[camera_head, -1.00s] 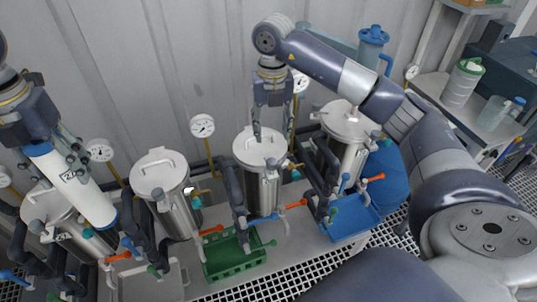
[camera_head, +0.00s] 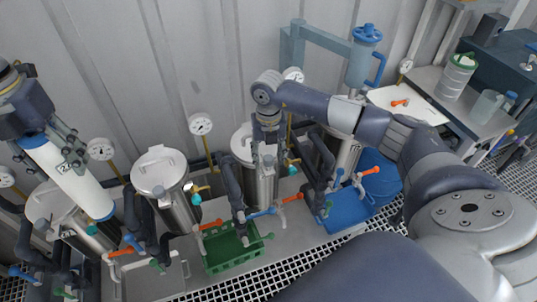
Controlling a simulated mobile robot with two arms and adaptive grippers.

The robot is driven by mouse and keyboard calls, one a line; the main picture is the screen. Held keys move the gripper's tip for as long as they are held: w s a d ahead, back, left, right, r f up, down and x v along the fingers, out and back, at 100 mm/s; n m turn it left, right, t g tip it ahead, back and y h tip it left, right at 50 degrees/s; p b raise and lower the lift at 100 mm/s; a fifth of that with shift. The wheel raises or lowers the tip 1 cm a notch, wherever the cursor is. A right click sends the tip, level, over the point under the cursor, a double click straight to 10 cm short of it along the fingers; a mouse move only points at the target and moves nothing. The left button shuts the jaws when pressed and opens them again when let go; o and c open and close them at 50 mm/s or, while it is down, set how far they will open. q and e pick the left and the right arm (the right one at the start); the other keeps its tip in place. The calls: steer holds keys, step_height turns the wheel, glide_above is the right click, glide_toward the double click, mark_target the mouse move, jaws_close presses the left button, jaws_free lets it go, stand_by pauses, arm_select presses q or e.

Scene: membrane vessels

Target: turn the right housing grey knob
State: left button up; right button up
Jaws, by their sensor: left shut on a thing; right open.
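The rightmost steel housing (camera_head: 347,156) stands behind my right arm, which hides its top. I cannot make out a grey knob on it. Another steel housing (camera_head: 243,150) stands to its left. My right gripper (camera_head: 266,160) is open, pointing down in front of that housing's lid and hiding part of it; I cannot tell whether it touches. My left gripper (camera_head: 62,140) is shut on a white membrane cylinder (camera_head: 72,180) with blue ends, held tilted above the leftmost housing (camera_head: 42,205).
A lidded housing (camera_head: 160,172) stands left of centre. A green crate (camera_head: 230,258) and a blue tray (camera_head: 345,218) lie in front, among pipes and orange and blue valve handles. A blue pump-like device (camera_head: 366,55) stands at the back. A side table (camera_head: 440,112) is at right.

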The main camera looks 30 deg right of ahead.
steer(key=shift+c, duration=0.3)
steer(key=c, duration=1)
arm_select(q)
steer(key=shift+f, duration=0.1)
